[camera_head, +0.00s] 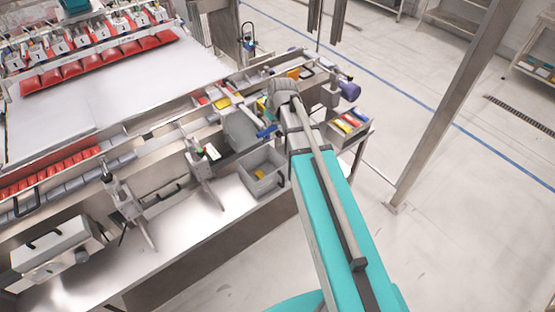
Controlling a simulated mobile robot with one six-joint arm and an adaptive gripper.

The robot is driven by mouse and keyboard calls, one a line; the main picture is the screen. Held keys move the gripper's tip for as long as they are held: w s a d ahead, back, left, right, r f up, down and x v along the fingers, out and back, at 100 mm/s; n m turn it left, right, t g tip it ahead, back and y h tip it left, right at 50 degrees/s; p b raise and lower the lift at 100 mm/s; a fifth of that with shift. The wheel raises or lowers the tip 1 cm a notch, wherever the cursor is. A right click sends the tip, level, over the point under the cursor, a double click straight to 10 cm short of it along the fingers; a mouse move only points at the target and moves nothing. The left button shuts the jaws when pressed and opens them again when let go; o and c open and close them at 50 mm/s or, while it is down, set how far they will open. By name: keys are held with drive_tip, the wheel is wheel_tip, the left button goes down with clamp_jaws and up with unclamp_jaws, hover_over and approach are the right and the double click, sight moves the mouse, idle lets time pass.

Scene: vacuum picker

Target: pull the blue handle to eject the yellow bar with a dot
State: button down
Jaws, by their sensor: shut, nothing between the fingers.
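My teal arm runs up from the lower right and ends at a grey joint over the machine's right end. I cannot make out my gripper's fingers; they seem hidden by the arm. A small blue part (267,131), possibly the blue handle, shows just left of the arm. A yellow piece (222,103) lies on the rail left of the grey joint. Another yellow piece (259,175) lies in the grey bin (271,187) below. An orange-yellow piece (293,73) shows behind the joint. No dot can be made out on any of them.
A second bin (362,128) with red, yellow and blue pieces stands right of the arm. A purple knob (350,91) sticks out above it. Clamps (203,168) stand along the steel table's front (195,235). A steel post (450,100) rises at right; floor around it is clear.

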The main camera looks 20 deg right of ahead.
drive_tip(key=w+a, duration=0.2)
drive_tip(key=w, duration=0.3)
drive_tip(key=w+a, duration=0.2)
drive_tip(key=w, duration=0.4)
drive_tip(key=w+a, duration=0.2)
drive_tip(key=w, duration=0.3)
drive_tip(key=shift+w+a+r+p, duration=0.15)
drive_tip(key=shift+a+r+p, duration=0.15)
drive_tip(key=shift+r+p, duration=0.1)
drive_tip(key=shift+w+a+r+p, duration=0.2)
drive_tip(key=shift+w+r+p, duration=0.15)
drive_tip(key=shift+w, duration=0.1)
drive_tip(key=shift+s+d+r+p, duration=0.15)
drive_tip(key=shift+s+r+p, duration=0.25)
drive_tip(key=shift+r+p, duration=0.2)
drive_tip(key=shift+s+d+r+p, duration=0.1)
drive_tip(key=shift+s+r+p, duration=0.25)
drive_tip(key=shift+r+p, duration=0.2)
drive_tip(key=a+p+v, duration=0.1)
drive_tip(key=p+v, duration=0.6)
drive_tip(key=s+d+f+m+g+b, duration=0.2)
drive_tip(key=s+d+f+b, duration=0.1)
drive_tip(key=s+f+b, duration=0.9)
drive_tip(key=s+d+f+m+g+h+b, duration=0.1)
drive_tip(key=s+d+f+m+b, duration=0.1)
drive_tip(key=s+f+b, duration=0.9)
drive_tip(key=shift+s+d+f+g+b, duration=0.45)
drive_tip(key=shift+s+f, duration=0.4)
drive_tip(key=shift+s, duration=3.4)
